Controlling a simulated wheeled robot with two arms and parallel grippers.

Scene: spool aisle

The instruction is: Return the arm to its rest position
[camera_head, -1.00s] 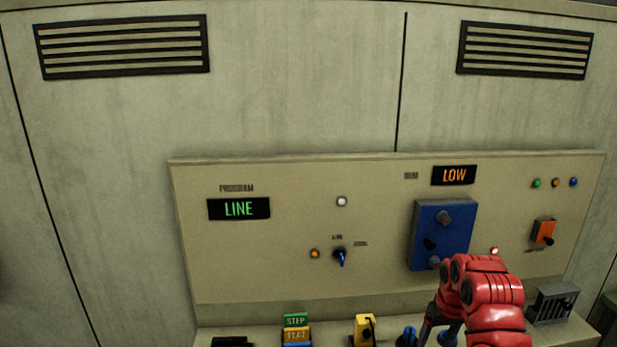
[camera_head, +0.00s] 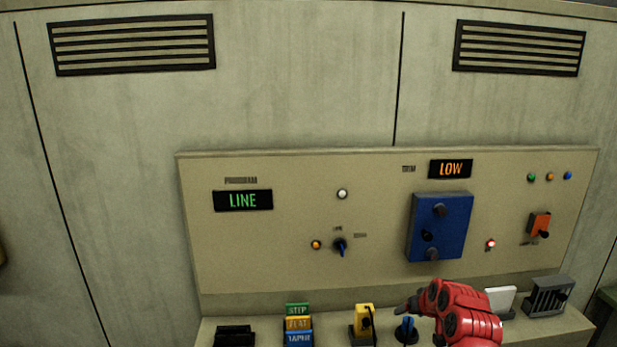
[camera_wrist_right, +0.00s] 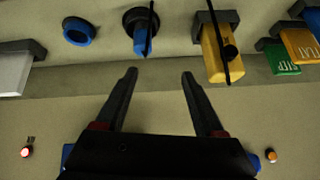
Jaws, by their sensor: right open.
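My right gripper (camera_head: 408,304) is in the lower right of the head view, at the end of my red arm, in front of the ledge. In the right wrist view its two dark fingers (camera_wrist_right: 160,74) are spread apart with nothing between them. Beyond the fingertips are a blue piece in a black round base (camera_wrist_right: 143,38) and a yellow block with a black rod (camera_wrist_right: 222,52). The gripper appears apart from both. My left gripper is not in view.
The panel carries a blue box (camera_head: 452,225), a LINE display (camera_head: 243,201), a LOW display (camera_head: 450,169) and an orange switch (camera_head: 540,223). The ledge holds stacked STEP, FLAT and TAPER blocks (camera_head: 299,323), a white plate (camera_head: 501,298) and a grey slotted box (camera_head: 549,297).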

